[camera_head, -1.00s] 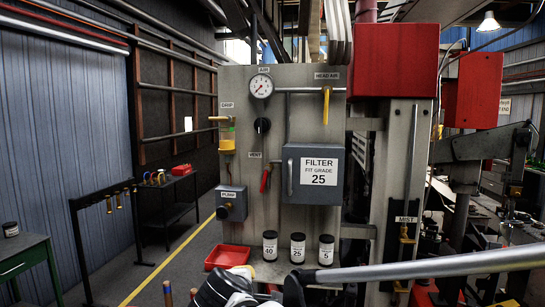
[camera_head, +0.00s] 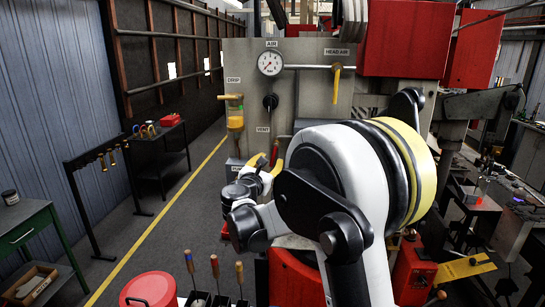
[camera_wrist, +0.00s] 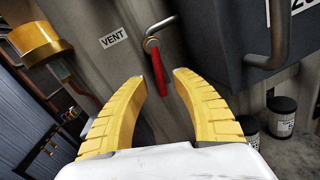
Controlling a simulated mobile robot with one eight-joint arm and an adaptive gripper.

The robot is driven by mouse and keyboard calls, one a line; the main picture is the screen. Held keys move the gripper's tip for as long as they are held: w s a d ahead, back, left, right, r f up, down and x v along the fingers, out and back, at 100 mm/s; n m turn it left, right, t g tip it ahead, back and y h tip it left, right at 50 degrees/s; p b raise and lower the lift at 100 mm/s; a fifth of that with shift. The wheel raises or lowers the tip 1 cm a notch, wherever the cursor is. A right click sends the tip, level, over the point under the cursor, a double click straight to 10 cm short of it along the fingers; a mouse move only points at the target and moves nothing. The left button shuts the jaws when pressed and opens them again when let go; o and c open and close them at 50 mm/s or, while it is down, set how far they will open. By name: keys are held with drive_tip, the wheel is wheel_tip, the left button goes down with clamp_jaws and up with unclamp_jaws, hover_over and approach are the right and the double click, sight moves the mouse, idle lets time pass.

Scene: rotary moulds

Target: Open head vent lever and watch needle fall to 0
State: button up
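The red vent lever (camera_wrist: 160,75) hangs down from its valve, just beyond the VENT label in the wrist view. It is partly hidden behind my gripper in the head view (camera_head: 275,152). My gripper (camera_wrist: 163,82) has yellow ribbed fingers spread apart, with the lever between and just beyond their tips.
A filter box (camera_wrist: 235,50) with a bar handle is right of the lever. Labelled black jars (camera_wrist: 282,115) stand below right. A yellow drip cup (camera_head: 235,115) and a black knob (camera_head: 270,101) are near. The yellow head-air lever (camera_head: 336,85) hangs down, upper right.

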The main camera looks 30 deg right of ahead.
drive_tip(key=shift+x, duration=1.45)
clamp_jaws()
drive_tip(key=shift+s+d+f+n+b, duration=0.2)
drive_tip(key=shift+d+f+n+b, duration=0.1)
drive_tip(key=shift+n+b, duration=0.6)
drive_tip(key=shift+s+d+r+n+t+b, duration=0.15)
drive_tip(key=shift+r+n+t+b, duration=0.15)
drive_tip(key=shift+n, duration=0.3)
unclamp_jaws()
